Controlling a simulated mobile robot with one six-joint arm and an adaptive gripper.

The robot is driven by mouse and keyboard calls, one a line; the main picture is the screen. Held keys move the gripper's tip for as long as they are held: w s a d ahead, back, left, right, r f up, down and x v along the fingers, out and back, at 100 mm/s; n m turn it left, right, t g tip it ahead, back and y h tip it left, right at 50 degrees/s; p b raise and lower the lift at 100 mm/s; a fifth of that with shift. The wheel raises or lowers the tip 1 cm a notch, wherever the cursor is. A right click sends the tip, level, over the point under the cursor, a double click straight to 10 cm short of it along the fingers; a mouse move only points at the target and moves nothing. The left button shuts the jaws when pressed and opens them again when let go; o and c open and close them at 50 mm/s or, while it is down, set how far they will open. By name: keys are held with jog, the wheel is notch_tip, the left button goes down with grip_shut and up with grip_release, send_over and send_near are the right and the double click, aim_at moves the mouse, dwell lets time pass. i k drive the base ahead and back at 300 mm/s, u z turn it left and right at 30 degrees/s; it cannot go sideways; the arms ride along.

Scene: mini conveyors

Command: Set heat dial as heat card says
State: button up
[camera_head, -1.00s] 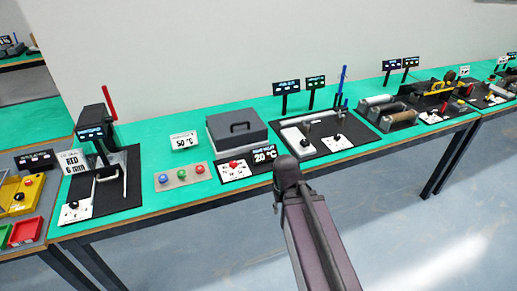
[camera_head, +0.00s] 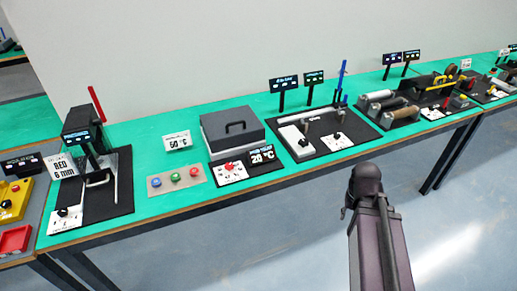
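The heat card (camera_head: 177,141) is a small white sign reading 50 °C, standing on the green bench left of a grey lidded box (camera_head: 233,133). The heat dial (camera_head: 229,166) is a red knob on a white marked plate in front of that box. Its exact pointer direction is too small to read. A black display (camera_head: 262,154) right of the dial reads 20 °C. My arm rises from the bottom right, in front of the bench and apart from the dial. My gripper's fingers do not show.
Three buttons, red, green and blue, sit on a grey plate (camera_head: 155,182) left of the dial. A press with a red lever (camera_head: 97,104) stands further left. A station with a blue lever (camera_head: 341,80) stands right. Grey floor lies clear before the bench.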

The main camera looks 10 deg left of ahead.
aim_at(228, 166)
jog(key=u, duration=0.05)
jog(key=i, duration=0.7)
jog(key=u, duration=1.15)
jog(key=k, duration=0.65)
jog(key=z, duration=0.05)
